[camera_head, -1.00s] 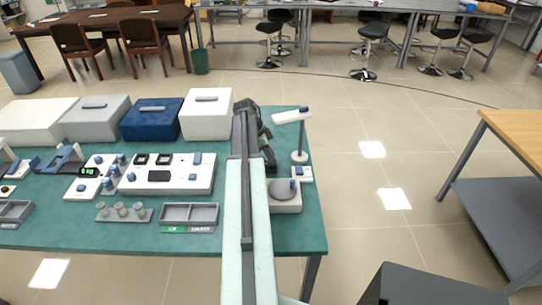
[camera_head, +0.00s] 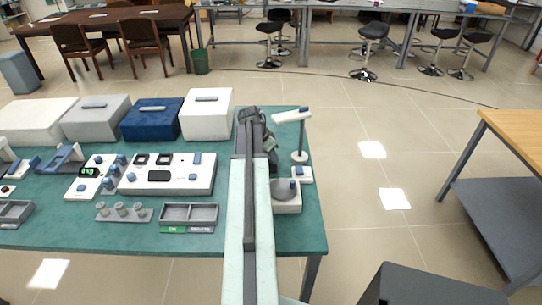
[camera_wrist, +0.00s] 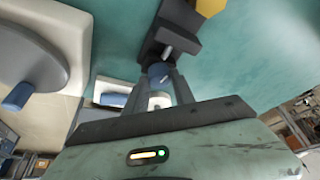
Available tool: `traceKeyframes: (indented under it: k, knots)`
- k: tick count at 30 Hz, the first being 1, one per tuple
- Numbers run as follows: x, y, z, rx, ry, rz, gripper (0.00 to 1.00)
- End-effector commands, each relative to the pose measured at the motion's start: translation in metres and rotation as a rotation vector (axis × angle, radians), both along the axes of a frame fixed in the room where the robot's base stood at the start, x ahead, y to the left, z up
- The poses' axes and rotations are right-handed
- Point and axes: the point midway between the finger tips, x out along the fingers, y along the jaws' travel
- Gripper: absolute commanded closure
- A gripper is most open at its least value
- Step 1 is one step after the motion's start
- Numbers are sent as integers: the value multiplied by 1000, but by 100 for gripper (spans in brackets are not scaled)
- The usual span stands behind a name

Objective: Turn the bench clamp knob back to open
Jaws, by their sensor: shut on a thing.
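The bench clamp (camera_wrist: 180,32) is a dark block with a yellow part at the top of the wrist view. Its blue knob (camera_wrist: 158,72) sits at the near end, with a pale bar across its face. My gripper (camera_wrist: 161,86) is shut on the knob, one finger on each side. In the head view my gripper (camera_head: 257,130) is at the back right of the green bench (camera_head: 110,237). I cannot make out the clamp or its knob there, behind my arm.
A white stand with a lamp-like head (camera_head: 292,115) is close to the right of my gripper. A round-plated device (camera_head: 284,190) is in front of it. A white box (camera_head: 207,115) stands to the left.

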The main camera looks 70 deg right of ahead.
Motion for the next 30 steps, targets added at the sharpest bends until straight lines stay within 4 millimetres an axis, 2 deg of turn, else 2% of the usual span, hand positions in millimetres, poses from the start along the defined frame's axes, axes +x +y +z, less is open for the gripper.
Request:
traceKeyframes:
  k: [9,24,25,27,30]
  knots:
    - [-1,0,0,0,-2,112,100]
    - [-1,0,0,1,0,131,100]
    - [-1,0,0,1,0,131,64]
    - [-1,0,0,1,-1,130,48]
    - [-1,0,0,1,-1,130,48]
